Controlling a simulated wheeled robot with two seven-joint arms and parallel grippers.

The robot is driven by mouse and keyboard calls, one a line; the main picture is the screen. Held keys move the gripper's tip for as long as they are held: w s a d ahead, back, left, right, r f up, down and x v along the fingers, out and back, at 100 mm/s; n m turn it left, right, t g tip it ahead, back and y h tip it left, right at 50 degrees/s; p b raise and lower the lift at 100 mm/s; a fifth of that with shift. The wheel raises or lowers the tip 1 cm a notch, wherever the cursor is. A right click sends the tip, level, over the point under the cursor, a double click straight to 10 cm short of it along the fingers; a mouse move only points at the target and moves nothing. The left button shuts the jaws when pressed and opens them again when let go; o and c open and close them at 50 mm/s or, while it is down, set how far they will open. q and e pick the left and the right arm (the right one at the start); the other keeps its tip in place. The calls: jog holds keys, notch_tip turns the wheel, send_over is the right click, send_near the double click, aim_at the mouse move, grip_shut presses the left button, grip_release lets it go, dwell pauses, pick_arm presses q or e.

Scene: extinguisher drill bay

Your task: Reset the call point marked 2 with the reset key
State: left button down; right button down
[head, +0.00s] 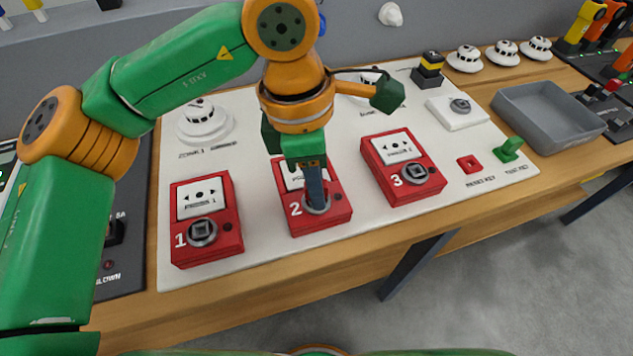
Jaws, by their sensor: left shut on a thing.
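The call point marked 2 (335,208) is a red box with a white front panel, in the middle of the white board. My left gripper (317,195) points down over its round keyhole and hides part of the panel. It is shut on the reset key, which the fingers almost wholly hide; a little red shows at the fingertips. The tips are at the keyhole, but I cannot tell how deep the key sits or how it is turned. The red reset key holder (469,164) on the right of the board looks empty. My right gripper is out of view.
Call points 1 (206,218) and 3 (403,166) stand close on either side. A green test key (509,148) stands near the board's right edge. Beyond it is a grey tray (548,118). White detectors and a black-yellow beacon (428,69) stand behind.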

pick_arm(q)
jog(key=shift+n, duration=0.3)
jog(key=shift+r+p, duration=2.15)
jog(key=shift+r, duration=0.4)
